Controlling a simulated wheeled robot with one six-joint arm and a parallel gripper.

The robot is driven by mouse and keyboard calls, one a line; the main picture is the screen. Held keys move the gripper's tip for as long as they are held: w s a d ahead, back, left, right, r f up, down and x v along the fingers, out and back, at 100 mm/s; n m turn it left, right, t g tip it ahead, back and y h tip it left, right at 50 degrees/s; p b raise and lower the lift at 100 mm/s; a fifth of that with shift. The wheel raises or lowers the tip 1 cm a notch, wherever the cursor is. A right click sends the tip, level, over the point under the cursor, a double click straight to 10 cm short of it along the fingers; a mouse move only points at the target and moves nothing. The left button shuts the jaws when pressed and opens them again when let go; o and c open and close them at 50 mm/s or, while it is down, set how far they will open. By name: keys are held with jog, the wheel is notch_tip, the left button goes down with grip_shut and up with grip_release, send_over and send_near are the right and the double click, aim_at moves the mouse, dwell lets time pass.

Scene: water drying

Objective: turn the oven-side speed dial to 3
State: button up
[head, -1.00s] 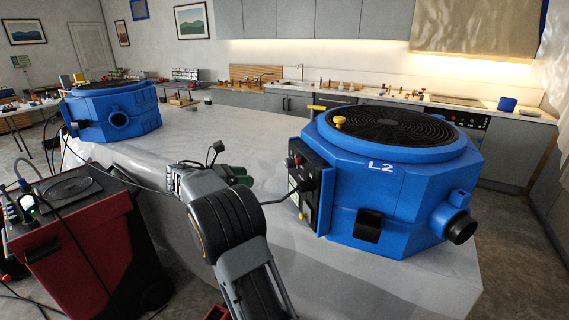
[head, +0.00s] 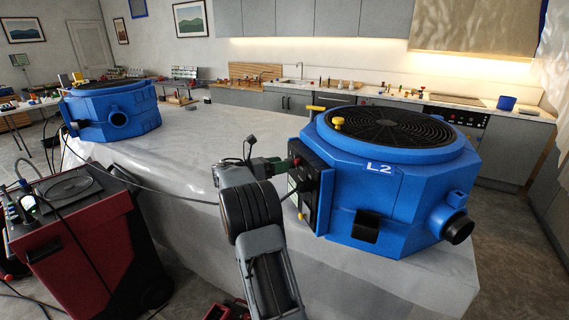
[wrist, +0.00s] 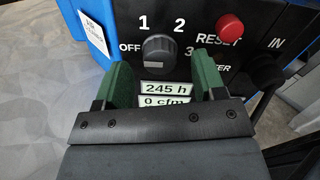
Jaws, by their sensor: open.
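The blue machine marked L2 (head: 400,200) stands at the right end of the grey counter, the oven behind it. Its black control panel (head: 322,200) faces left, toward my gripper (head: 285,164). In the wrist view the dark grey speed dial (wrist: 158,48) sits among the labels OFF, 1, 2 and 3. A pale patch shows on its lower side; I cannot tell which label it points to. My gripper's green fingers (wrist: 164,80) are open and empty, below and either side of the dial, apart from it. The right finger partly overlaps the area near the 3.
A red RESET button (wrist: 230,24) is right of the dial, with a black IN connector (wrist: 266,70) lower right. A second blue machine (head: 112,112) stands at the counter's left end. A red wheeled unit (head: 85,225) stands at left.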

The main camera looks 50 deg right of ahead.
jog(key=shift+x, duration=1)
jog(key=c, duration=0.9)
